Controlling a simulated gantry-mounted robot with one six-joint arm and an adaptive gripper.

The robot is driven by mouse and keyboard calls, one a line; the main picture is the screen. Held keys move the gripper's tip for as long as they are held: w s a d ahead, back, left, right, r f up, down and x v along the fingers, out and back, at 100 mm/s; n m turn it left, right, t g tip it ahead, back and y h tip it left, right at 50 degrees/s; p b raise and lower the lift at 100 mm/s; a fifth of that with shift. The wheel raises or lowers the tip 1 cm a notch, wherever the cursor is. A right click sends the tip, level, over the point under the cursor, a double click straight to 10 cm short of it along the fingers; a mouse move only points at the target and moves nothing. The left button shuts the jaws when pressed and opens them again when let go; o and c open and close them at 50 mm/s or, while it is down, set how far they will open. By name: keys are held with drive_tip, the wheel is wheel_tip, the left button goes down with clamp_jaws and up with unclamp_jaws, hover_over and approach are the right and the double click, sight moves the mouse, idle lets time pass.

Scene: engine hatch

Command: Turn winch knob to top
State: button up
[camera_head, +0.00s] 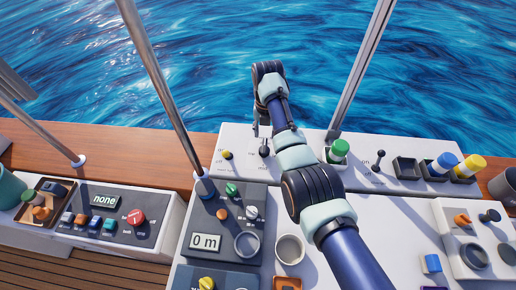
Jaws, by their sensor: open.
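My gripper (262,132) points down over the white back panel (200,137), left of centre. Its fingers are apart, with nothing seen between them. A small dark control (264,151) shows just below the fingertips; I cannot tell if they touch it. A small yellow-tipped knob (228,155) sits to the left on the same panel, near tiny "on"/"off" lettering. The grey box (221,266) with a "0 m" display (206,242) carries green (232,189), orange (222,214) and white (251,212) knobs. The labels are too small to tell which knob is the winch knob.
Metal posts (160,85) and (360,70) rise left and right of my gripper. A green knob (339,149), a black lever (379,160) and trays with blue (443,163) and yellow (470,166) cylinders stand right. A red knob (135,217) is on the left panel. Water lies beyond.

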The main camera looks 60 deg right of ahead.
sight(264, 146)
wheel_tip(264, 146, down, 7)
drive_tip(key=shift+f+b, duration=0.2)
drive_tip(key=shift+b, duration=0.7)
clamp_jaws()
